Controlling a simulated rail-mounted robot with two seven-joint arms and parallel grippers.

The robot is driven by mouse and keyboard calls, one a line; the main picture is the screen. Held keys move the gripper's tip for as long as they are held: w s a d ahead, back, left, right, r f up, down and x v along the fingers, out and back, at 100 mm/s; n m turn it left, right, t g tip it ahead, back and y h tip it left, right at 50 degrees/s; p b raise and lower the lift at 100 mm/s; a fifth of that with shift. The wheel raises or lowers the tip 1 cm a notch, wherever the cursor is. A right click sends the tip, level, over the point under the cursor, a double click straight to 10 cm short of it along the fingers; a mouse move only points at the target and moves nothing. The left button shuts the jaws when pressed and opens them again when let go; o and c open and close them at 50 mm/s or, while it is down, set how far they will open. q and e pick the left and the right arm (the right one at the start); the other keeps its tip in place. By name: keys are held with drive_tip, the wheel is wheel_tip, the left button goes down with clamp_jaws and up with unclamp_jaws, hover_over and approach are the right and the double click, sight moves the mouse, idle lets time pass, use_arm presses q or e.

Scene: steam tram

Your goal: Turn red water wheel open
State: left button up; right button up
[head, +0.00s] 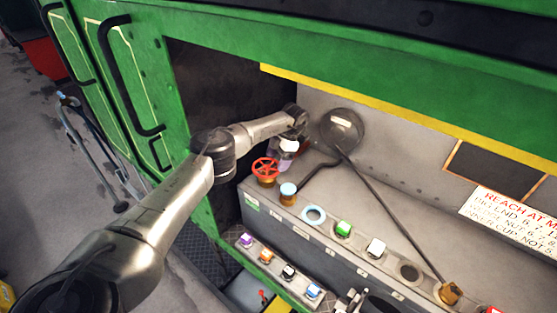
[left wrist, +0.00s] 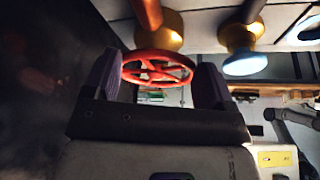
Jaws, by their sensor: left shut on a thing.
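The red water wheel (head: 265,168) is a spoked handwheel on a brass fitting at the left end of the grey panel. In the left wrist view the wheel (left wrist: 157,68) lies between the two dark purple fingers of my left gripper (left wrist: 157,82). In the head view my left gripper (head: 279,160) is at the wheel's far right side, partly hidden by its own wrist. It is shut on the wheel's rim. A small metallic part at the bottom edge of the head view may be my right gripper (head: 350,300); its fingers are unclear.
A light-blue-topped brass valve (head: 288,193) with a dark pipe stands just right of the wheel. A blue ring (head: 314,215) and coloured blocks sit along the panel. A round grey cover (head: 341,130) is behind. The green cab wall (head: 180,140) is close on the left.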

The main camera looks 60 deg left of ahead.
use_arm(q)
drive_tip(key=shift+s+a+f, duration=0.1)
drive_tip(key=shift+a+f, duration=0.1)
drive_tip(key=shift+f, duration=0.1)
use_arm(e)
drive_tip(key=shift+f, duration=0.1)
